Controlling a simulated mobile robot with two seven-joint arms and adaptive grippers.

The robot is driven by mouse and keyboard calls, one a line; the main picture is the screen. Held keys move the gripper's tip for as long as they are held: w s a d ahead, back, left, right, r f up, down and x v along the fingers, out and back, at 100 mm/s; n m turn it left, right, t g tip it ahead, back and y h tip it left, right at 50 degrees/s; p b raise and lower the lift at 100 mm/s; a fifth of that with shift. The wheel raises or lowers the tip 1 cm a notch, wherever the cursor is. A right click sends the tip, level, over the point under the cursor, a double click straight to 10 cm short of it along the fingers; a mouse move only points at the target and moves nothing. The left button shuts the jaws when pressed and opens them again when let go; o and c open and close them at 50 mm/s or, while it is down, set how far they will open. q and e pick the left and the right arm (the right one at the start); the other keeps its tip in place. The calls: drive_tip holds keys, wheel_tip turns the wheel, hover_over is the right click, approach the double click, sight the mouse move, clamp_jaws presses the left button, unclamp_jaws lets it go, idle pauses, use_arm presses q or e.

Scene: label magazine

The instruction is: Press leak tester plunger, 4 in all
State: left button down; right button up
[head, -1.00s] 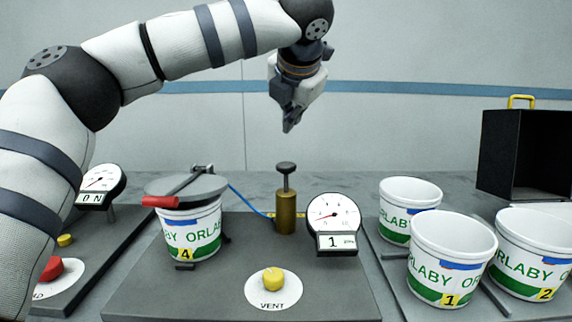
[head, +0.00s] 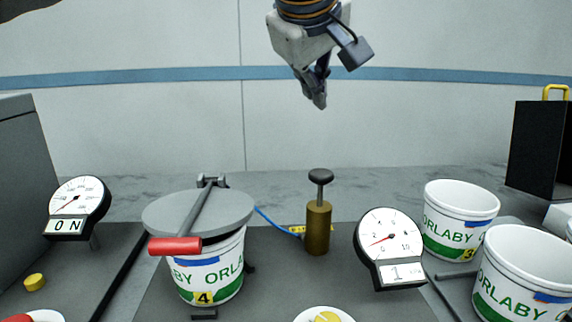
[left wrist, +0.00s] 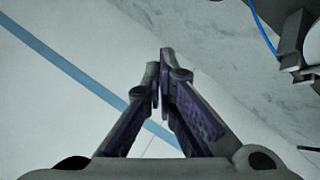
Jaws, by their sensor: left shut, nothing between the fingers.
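The leak tester plunger has a black knob (head: 320,176) on a thin rod above a brass cylinder (head: 318,228). The rod stands up out of the cylinder. My left gripper (head: 318,100) is shut and empty, pointing down above the knob with a clear gap. Its closed fingers also show in the left wrist view (left wrist: 160,75), where the plunger is not seen. A white tub (head: 212,270) marked 4 sits under a grey lid (head: 200,213) with a red-handled lever (head: 175,246). The gauge (head: 390,238) beside the plunger has a counter reading 1. My right gripper is not seen.
A yellow vent knob (head: 327,317) is at the front edge of view. Open white tubs (head: 460,215) stand on the right, with a black box (head: 540,150) behind. A second gauge (head: 77,200) reading ON stands at the left. A blue hose runs to the cylinder.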

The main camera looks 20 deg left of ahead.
sight(316, 173)
use_arm(q)
drive_tip(key=shift+s+d+m, duration=0.15)
drive_tip(key=shift+d+m, duration=0.15)
drive_tip(key=shift+f, duration=4.35)
drive_tip(key=shift+f, duration=0.15)
drive_tip(key=shift+f, duration=0.3)
drive_tip(key=shift+f, duration=2)
drive_tip(key=shift+r, duration=2.4)
